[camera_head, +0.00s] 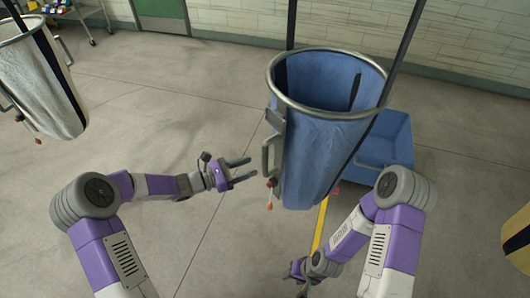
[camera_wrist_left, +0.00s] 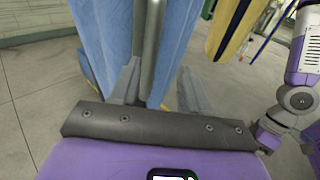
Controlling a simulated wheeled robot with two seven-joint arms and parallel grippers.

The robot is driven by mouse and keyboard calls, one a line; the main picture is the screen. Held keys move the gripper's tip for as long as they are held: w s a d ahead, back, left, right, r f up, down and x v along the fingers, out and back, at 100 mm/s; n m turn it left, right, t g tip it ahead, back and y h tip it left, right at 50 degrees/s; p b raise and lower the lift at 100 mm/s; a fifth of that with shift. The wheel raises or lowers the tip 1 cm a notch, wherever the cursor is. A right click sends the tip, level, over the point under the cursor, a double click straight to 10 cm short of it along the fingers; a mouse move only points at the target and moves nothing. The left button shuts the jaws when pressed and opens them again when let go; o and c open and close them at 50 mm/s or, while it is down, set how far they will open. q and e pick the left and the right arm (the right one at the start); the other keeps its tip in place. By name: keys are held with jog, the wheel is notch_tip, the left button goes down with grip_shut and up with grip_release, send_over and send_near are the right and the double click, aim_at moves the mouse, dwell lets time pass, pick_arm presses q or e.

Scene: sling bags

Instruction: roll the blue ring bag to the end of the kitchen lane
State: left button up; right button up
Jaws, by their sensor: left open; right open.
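The blue ring bag (camera_head: 318,160) hangs upright from a grey metal ring in the head view's upper middle. A grey handle (camera_head: 266,156) is on its left side. My left gripper (camera_head: 253,167) is open just left of the handle, with its fingers pointing right toward the bag. In the left wrist view, a grey upright bar (camera_wrist_left: 151,45) shows between the open fingers (camera_wrist_left: 158,88), with blue cloth (camera_wrist_left: 178,45) behind it; contact cannot be told. My right gripper (camera_head: 298,272) is low in the head view, below the bag and apart from it.
A pale ring bag (camera_head: 40,85) stands at the upper left, near a cart (camera_head: 78,12). A blue bin (camera_head: 392,140) is behind the blue bag at right. A yellow bag (camera_head: 518,240) shows at the right edge. A yellow floor line (camera_head: 321,225) runs below the blue bag. Floor at left is clear.

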aim_at(265, 154)
pick_arm(q)
jog(key=shift+n+t, duration=0.3)
jog(key=shift+t, duration=0.1)
jog(key=w+d, duration=0.1)
jog(key=d, duration=0.1)
jog(key=w+d+r, duration=0.1)
jog(key=w+d, duration=0.2)
jog(key=d, duration=0.1)
jog(key=shift+w+d+r, duration=0.1)
jog(key=shift+w+r, duration=0.05)
jog(key=shift+r, duration=0.15)
grip_shut()
